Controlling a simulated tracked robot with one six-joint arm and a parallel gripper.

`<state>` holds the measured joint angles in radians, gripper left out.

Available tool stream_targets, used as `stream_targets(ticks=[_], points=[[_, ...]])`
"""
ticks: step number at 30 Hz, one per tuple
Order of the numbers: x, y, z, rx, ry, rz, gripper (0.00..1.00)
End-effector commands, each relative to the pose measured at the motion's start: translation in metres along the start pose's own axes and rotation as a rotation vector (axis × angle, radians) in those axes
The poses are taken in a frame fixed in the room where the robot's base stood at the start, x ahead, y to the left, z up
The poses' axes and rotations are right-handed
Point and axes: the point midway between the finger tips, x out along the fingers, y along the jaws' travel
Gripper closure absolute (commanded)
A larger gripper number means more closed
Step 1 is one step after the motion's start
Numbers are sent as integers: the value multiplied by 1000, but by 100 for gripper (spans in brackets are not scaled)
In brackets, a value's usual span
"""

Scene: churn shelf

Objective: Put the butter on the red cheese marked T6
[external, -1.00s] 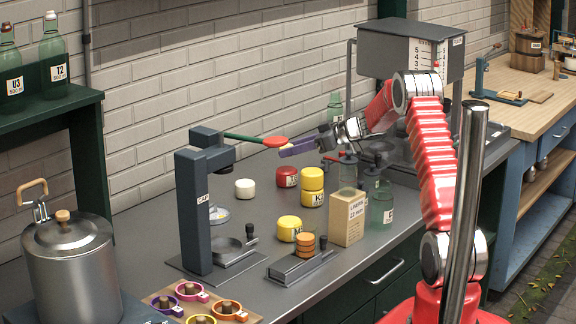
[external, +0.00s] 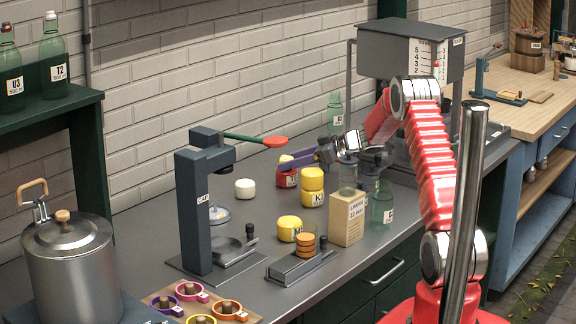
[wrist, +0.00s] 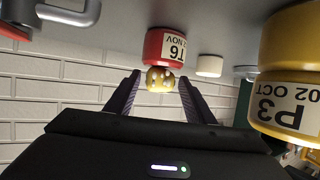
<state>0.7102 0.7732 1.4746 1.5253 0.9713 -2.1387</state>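The butter is partly visible in the external view (external: 285,158). In the external view my gripper (external: 284,163) reaches in from the right.
Stacked yellow cheeses (external: 312,187) stand beside the red one. A white cheese (external: 245,189) and the capping press (external: 200,205) with its red-tipped lever are to the left. A carton (external: 348,218) stands nearer.

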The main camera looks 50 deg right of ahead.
Motion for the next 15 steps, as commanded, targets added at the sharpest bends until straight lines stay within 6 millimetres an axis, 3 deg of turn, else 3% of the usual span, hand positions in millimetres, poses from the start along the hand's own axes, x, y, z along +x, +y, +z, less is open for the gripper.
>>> stream_targets(ticks=[11, 15], points=[[-1, 0, -3, 0, 0, 0, 47], [-12, 1, -2, 0, 0, 1, 47]])
